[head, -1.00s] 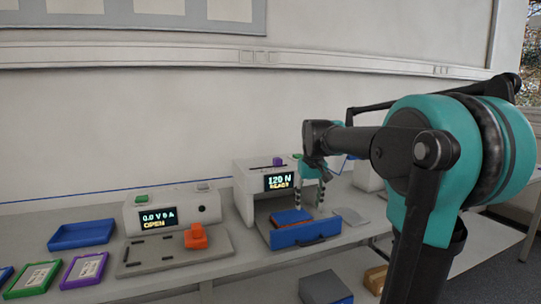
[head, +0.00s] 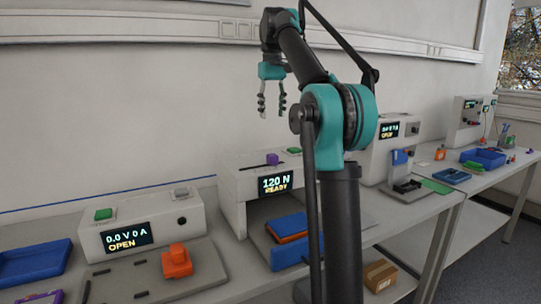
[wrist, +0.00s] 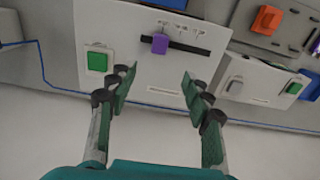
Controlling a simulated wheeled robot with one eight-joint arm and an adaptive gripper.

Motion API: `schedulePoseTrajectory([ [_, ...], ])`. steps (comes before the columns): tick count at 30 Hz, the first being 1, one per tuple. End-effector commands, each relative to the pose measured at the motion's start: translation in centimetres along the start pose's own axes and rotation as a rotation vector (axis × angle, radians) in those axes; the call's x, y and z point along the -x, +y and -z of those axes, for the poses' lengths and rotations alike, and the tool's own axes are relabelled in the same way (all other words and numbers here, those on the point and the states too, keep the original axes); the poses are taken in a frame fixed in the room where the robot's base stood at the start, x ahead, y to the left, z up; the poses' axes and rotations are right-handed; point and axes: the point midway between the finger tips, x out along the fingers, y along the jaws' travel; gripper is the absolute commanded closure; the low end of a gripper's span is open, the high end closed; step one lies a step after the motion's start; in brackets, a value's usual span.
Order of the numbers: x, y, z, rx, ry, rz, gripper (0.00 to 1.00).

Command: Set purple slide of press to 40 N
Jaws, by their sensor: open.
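The press (head: 237,206) is a white box with a dark display reading 120 N and READY. Its purple slide (head: 272,159) sits on a dark slot in the top, and it also shows in the wrist view (wrist: 159,43). In the wrist view the slide stands near one end of the slot, with small scale marks beside it that are too blurred to read. My gripper (head: 272,112) is open and empty, pointing down above the press. In the wrist view my gripper (wrist: 157,82) has its fingers spread, with the slide beyond the fingertips, apart from them.
A green button (wrist: 97,61) is on the press top. Left of the press stands a white unit (head: 152,229) reading 0.0 V 0 A, OPEN, with an orange clamp (head: 177,261). Blue-fronted tray parts (head: 290,254) lie at the press opening. Another unit (head: 377,160) stands right.

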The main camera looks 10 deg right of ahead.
Motion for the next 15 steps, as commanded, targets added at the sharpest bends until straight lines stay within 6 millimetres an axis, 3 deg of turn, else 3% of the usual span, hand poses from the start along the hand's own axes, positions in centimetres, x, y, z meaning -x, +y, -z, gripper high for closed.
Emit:
schedulePoseTrajectory([
  [15, -8.7, 0.0, 0.0, -0.001, 0.001, 0.000, 0.50],
])
